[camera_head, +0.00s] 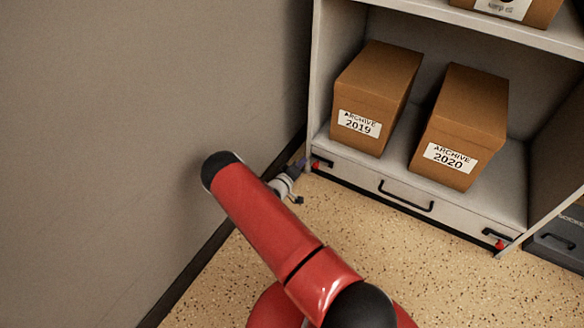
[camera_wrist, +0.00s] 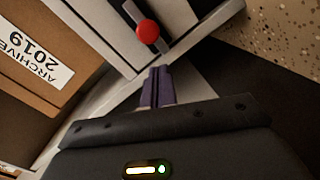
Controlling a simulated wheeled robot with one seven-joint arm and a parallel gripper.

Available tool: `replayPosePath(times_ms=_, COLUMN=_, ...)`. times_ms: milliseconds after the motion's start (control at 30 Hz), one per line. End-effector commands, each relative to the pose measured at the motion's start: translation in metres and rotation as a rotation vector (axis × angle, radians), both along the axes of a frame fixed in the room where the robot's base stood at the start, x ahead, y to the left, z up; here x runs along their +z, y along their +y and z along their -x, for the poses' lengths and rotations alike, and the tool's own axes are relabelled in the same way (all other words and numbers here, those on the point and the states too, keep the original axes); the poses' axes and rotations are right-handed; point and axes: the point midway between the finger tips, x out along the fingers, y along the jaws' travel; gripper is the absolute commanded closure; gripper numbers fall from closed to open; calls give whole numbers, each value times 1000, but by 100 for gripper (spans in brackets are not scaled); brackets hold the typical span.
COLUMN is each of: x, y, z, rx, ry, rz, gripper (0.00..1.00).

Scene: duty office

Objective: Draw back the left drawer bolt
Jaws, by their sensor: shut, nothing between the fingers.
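The left drawer bolt is a red knob (camera_head: 316,165) on a dark plate at the left end of the drawer front (camera_head: 365,185), low in the shelf unit. In the wrist view the round red knob (camera_wrist: 148,31) sits on its dark bar at the top centre. My gripper (camera_head: 302,164) is at the drawer's left edge, just left of the knob. In the wrist view its purple fingers (camera_wrist: 158,72) are together and empty, a short way below the knob with a gap showing between. A second red bolt knob (camera_head: 500,245) is at the drawer's right end.
A black handle (camera_head: 405,197) is at the drawer's middle. Boxes marked Archive 2019 (camera_head: 375,95) and Archive 2020 (camera_head: 462,125) stand on the shelf above. A grey wall (camera_head: 110,130) is close on the left. The speckled floor (camera_head: 400,265) in front is clear.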

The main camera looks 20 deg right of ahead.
Motion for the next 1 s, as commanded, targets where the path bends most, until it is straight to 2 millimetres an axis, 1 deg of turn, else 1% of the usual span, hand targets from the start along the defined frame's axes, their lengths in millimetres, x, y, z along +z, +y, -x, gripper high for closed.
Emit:
replayPosePath(times_ms=100, x=-6, y=-10, z=8, rx=-1, ry=1, rz=1, gripper=100)
replayPosePath(times_ms=200, x=-8, y=-13, z=11, rx=0, ry=0, rz=1, gripper=100)
replayPosePath(times_ms=600, x=-8, y=-16, z=14, rx=-1, ry=-2, rz=1, gripper=100)
replayPosePath(times_ms=667, x=-6, y=-21, z=20, rx=-3, ry=1, rz=3, gripper=100)
replayPosePath(times_ms=833, x=-5, y=-37, z=41, rx=-3, ry=1, rz=3, gripper=100)
replayPosePath(times_ms=900, x=-7, y=-40, z=45, rx=-1, ry=1, rz=2, gripper=100)
replayPosePath(times_ms=1000, x=-9, y=-40, z=46, rx=-1, ry=-1, rz=0, gripper=100)
